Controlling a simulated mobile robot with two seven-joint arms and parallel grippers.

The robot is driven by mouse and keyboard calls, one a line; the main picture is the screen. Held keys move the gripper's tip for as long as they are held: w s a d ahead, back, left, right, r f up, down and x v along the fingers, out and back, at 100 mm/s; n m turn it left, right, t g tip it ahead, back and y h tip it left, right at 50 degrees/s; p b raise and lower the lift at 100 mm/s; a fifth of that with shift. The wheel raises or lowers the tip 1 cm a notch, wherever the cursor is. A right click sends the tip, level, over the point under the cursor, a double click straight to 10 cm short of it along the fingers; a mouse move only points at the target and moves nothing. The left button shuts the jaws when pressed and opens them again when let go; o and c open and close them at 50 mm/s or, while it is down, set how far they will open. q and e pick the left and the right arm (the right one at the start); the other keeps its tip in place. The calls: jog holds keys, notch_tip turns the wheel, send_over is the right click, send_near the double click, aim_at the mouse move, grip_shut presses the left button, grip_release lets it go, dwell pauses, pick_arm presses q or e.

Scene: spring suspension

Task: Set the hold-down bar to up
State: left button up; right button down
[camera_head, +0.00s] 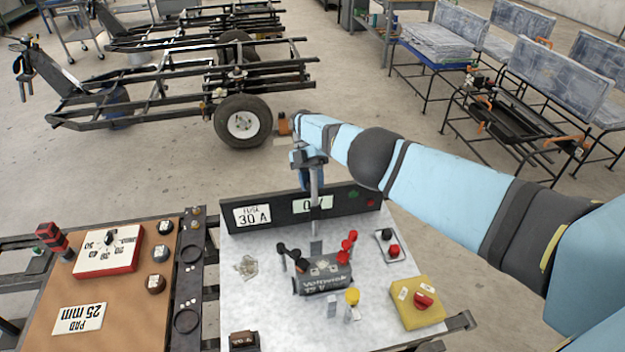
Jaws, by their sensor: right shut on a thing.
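A grey bar (315,194), which looks like the hold-down bar, stands about upright in front of the dark panel (273,213), behind the battery (322,283). My right gripper (313,168) is at the bar's top end and shut on it. The blue gripper parts hide the bar's upper end. A small grey post (316,247) is below the bar, on the white board (260,312); I cannot tell exactly how they join. My left gripper is not in view.
Black and red clamps stand around the battery. A yellow box (418,303) with a red knob sits at right. A brown board (125,300) with a red-edged dial box (108,250) is at left. Wheeled frames and benches stand behind on open floor.

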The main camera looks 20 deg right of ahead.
jog(key=c, duration=1.1)
grip_release()
jog(key=shift+s+a+f, duration=0.15)
jog(key=shift+a+f, duration=0.2)
jog(key=shift+f, duration=0.15)
jog(key=o, duration=0.3)
jog(key=shift+w+f, duration=0.15)
jog(key=shift+w, duration=0.05)
jog(key=shift+w+a, duration=0.1)
jog(key=shift+d, duration=0.3)
jog(key=shift+r, duration=0.25)
